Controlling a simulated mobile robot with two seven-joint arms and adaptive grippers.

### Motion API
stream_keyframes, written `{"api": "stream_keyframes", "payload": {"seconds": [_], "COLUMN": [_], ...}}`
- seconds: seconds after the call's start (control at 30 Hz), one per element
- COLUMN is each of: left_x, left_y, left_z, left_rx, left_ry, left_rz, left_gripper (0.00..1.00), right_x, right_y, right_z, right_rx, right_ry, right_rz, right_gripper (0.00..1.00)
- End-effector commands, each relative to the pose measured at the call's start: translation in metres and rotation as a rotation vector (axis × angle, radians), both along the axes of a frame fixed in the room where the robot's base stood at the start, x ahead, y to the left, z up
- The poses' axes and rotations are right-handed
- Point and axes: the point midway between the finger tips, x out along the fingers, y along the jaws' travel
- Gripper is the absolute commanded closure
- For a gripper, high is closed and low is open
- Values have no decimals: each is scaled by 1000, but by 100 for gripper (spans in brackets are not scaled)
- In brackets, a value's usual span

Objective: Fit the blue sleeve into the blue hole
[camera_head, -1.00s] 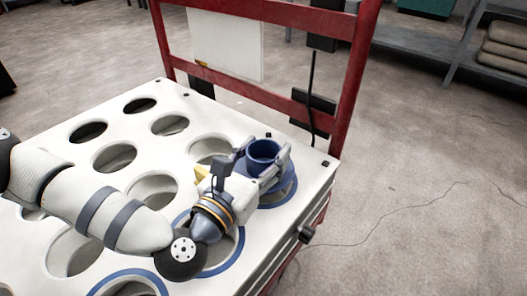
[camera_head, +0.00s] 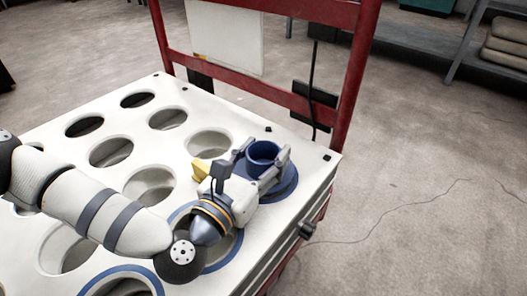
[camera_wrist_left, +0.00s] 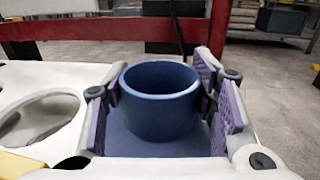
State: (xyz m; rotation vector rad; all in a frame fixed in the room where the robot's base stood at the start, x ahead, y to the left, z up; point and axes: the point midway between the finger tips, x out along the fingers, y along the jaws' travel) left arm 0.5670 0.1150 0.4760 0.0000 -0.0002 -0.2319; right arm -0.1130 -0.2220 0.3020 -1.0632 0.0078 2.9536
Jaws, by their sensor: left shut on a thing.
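The blue sleeve (camera_head: 263,154) is a short, upright, open-topped cylinder near the far right corner of the white table. My left gripper (camera_head: 262,163) is shut on it, with one finger on each side. In the left wrist view the sleeve (camera_wrist_left: 160,108) stands between the purple finger pads. My right gripper is not in view.
The white table top (camera_head: 183,95) has several plain round holes. Another blue-rimmed hole (camera_head: 232,252) lies partly under my left wrist, and one more (camera_head: 120,274) is at the bottom edge. A red frame (camera_head: 345,85) rises behind the table.

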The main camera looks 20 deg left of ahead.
Motion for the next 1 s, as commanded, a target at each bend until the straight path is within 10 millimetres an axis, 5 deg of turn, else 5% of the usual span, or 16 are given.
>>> {"api": "stream_keyframes", "payload": {"seconds": [0.37,0.4,0.5,0.8,1.0], "left_x": [0,0,0,0,0], "left_y": [0,0,0,0,0], "left_z": [-10,-9,-9,-8,34], "left_rx": [0,0,0,0,-3], "left_ry": [0,-1,-1,1,-4], "left_rz": [1,1,1,0,1], "left_gripper": [84,42,25,25,25], "right_x": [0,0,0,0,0], "right_y": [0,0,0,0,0], "right_z": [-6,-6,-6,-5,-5], "right_rx": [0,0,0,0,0], "right_ry": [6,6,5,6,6], "right_rz": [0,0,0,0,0], "right_gripper": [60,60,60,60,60]}}
